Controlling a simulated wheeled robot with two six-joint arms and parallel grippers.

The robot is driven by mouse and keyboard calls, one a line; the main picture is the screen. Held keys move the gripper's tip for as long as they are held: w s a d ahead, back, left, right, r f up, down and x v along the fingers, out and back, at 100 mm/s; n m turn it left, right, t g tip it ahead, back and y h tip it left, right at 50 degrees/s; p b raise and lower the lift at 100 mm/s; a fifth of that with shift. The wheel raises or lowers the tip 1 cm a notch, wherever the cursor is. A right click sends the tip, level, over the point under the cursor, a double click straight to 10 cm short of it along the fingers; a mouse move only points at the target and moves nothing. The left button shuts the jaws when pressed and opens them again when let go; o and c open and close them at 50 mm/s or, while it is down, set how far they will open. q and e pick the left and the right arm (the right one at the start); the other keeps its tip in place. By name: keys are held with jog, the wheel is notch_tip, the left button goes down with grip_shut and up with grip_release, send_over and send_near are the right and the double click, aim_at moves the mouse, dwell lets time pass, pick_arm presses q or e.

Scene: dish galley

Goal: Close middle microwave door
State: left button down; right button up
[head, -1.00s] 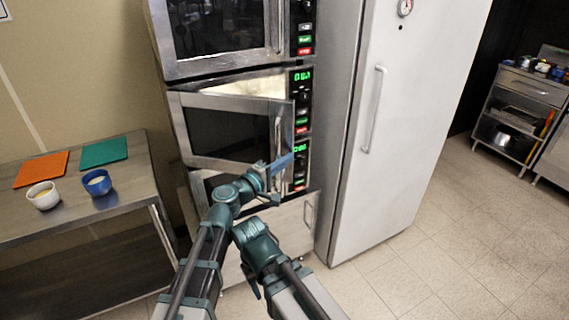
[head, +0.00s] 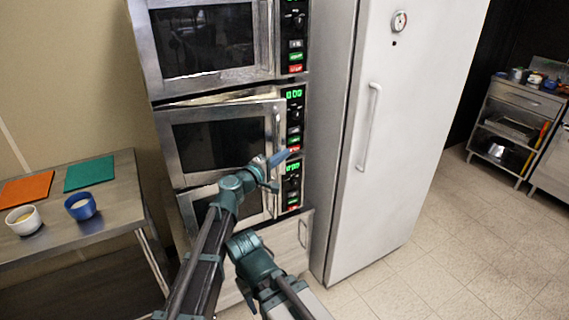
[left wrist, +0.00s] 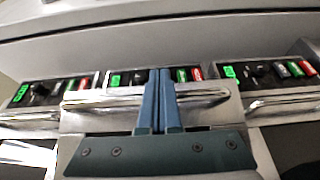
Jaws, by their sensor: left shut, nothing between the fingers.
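The middle microwave (head: 295,117) stands in the stack between an upper and a lower one. Its door (head: 222,140) is a little ajar, with a narrow gap along its top edge. The door's vertical handle (head: 277,135) is on its right side. My left gripper (head: 283,157) is shut and empty by the lower end of this handle. In the left wrist view, the closed blue fingers (left wrist: 160,100) overlap the middle handle (left wrist: 200,97); I cannot tell if they touch the door. My right gripper (head: 245,292) is low in front of the stack, its fingers unclear.
The upper microwave (head: 212,75) and lower microwave (head: 293,180) look shut. A tall white fridge (head: 410,140) stands close on the right. A steel table (head: 120,200) with two bowls and two boards is at left. Open floor lies at right.

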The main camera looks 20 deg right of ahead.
pick_arm(q)
jog(key=w+d, duration=0.1)
jog(key=w, duration=0.7)
jog(key=shift+w, duration=0.35)
jog(key=shift+s+d, duration=0.1)
jog(key=shift+s, duration=0.05)
